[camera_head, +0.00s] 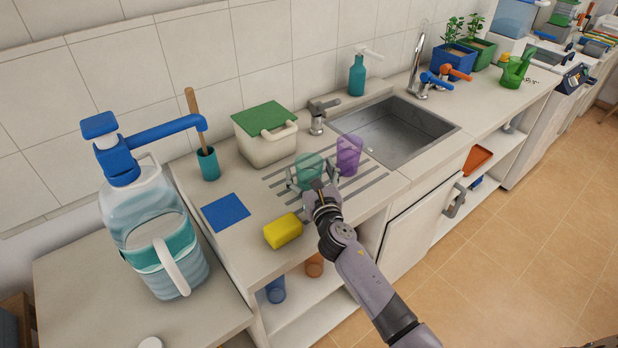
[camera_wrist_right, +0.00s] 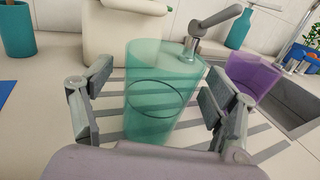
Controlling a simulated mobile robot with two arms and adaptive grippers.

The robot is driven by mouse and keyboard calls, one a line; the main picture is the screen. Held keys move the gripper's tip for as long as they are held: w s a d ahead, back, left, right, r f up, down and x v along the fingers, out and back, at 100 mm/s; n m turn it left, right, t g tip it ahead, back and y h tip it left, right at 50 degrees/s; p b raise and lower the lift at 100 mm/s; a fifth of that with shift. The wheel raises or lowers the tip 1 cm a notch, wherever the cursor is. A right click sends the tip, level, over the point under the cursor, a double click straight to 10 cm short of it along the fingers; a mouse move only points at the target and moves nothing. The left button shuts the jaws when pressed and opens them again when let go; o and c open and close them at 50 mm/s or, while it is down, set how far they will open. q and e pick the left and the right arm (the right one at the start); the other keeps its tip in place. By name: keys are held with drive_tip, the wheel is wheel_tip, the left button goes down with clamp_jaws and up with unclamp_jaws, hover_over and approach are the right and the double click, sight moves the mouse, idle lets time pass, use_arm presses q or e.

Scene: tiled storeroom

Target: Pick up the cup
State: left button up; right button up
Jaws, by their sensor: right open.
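A translucent green cup (camera_head: 309,168) stands upright on the grooved drain area beside the sink. A translucent purple cup (camera_head: 349,155) stands just to its right. My right gripper (camera_head: 313,181) is open at the green cup, with its fingers spread to either side. In the right wrist view the green cup (camera_wrist_right: 160,88) stands between the open fingers (camera_wrist_right: 160,105), with a gap on each side. The purple cup (camera_wrist_right: 250,76) is outside the right finger there. My left gripper is not in view.
A white container with a green lid (camera_head: 265,132) stands behind the cups, and the sink (camera_head: 400,130) lies to the right. A yellow sponge (camera_head: 283,231) and a blue mat (camera_head: 226,212) lie left of my gripper. A large water jug (camera_head: 150,215) stands at the left.

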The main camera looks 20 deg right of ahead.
drive_tip(key=shift+w, duration=0.6)
drive_tip(key=shift+c, duration=0.5)
drive_tip(key=c, duration=1)
